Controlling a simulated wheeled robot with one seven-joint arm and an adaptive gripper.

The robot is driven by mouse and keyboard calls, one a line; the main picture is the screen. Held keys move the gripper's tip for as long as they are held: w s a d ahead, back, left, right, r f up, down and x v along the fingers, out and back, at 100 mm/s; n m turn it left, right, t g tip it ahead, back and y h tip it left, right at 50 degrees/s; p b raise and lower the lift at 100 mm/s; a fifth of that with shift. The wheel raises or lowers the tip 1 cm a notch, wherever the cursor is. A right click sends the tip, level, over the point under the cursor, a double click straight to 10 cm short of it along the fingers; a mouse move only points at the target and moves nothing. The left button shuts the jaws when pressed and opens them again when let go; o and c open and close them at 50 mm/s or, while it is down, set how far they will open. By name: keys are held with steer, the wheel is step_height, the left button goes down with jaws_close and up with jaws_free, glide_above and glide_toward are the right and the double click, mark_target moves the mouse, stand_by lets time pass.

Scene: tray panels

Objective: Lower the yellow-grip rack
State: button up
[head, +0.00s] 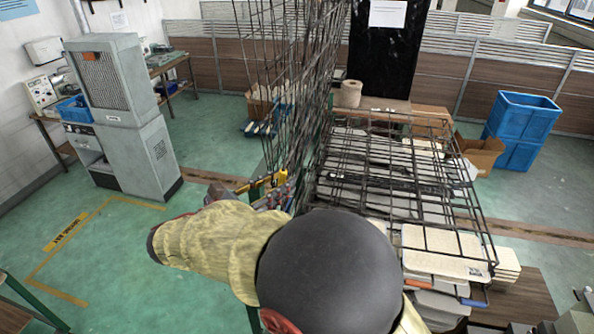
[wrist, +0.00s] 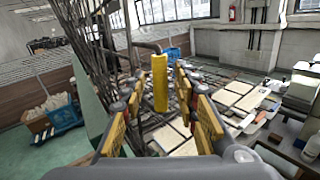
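The yellow grip (head: 279,178) is on the lower edge of dark wire rack panels (head: 290,70) that stand steeply upright in the middle of the head view. Several panels overlap there, so I cannot tell exactly which one carries it. In the wrist view the yellow grip (wrist: 160,82) stands upright between my fingers. My gripper (wrist: 162,112) is open, with yellow-padded fingers apart on both sides of the grip and a visible gap on each side. In the head view my gripper (head: 268,190) is partly hidden behind my own arm.
Other wire racks (head: 385,165) lie lowered at the right, over light panels (head: 443,250), with an orange grip (head: 418,283) and a blue grip (head: 473,302) at the front. A grey machine (head: 125,110) stands left. Blue crates (head: 520,125) stand back right. Green floor is free at left.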

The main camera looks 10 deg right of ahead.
steer(key=shift+p+x, duration=0.55)
steer(key=shift+x, duration=2.25)
steer(key=c, duration=0.3)
steer(key=c, duration=0.4)
jaws_close()
